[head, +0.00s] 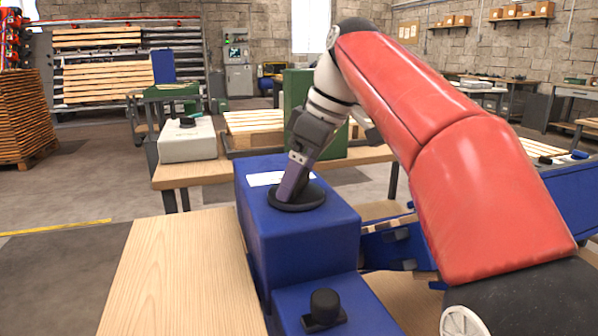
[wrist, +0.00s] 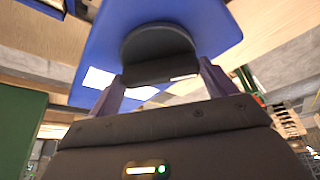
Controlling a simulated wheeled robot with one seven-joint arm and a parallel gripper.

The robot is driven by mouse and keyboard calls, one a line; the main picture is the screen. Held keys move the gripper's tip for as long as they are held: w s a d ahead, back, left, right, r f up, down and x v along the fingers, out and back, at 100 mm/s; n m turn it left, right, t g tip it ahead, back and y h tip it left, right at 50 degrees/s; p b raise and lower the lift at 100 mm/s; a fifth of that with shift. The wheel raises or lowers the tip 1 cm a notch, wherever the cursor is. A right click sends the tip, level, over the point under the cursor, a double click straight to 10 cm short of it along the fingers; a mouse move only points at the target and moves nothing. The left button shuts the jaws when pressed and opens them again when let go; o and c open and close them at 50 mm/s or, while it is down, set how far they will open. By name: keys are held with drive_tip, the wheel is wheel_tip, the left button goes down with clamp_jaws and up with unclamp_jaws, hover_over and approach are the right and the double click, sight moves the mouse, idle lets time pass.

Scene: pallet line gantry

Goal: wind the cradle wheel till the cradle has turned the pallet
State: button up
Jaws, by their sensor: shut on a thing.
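The cradle wheel, a black round disc (head: 312,197), lies on top of a blue box (head: 300,232) in front of me. My gripper (head: 291,188) reaches down onto it from above, tilted. In the wrist view my gripper (wrist: 160,75) has one finger on each side of the dark wheel part (wrist: 160,45) and is shut on it. A light wooden pallet (head: 252,121) lies on the bench behind the blue box, beside a green upright block (head: 297,88). My arm hides part of that area. I cannot tell how far the cradle is turned.
A lower blue box with a black knob (head: 324,303) stands nearest me. A pale box with a black knob (head: 187,142) sits on the back bench. A bare wooden tabletop (head: 180,275) is at the left. Stacked pallets (head: 22,115) stand far left.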

drive_tip(key=n+g, duration=0.1)
drive_tip(key=n, duration=0.3)
drive_tip(key=shift+w+n+g, duration=0.2)
drive_tip(key=shift+n+g, duration=0.1)
drive_tip(key=shift+g, duration=0.1)
drive_tip(key=shift+n+g, duration=0.6)
drive_tip(key=shift+n, duration=0.8)
drive_tip(key=o, duration=0.9)
drive_tip(key=shift+c, duration=0.2)
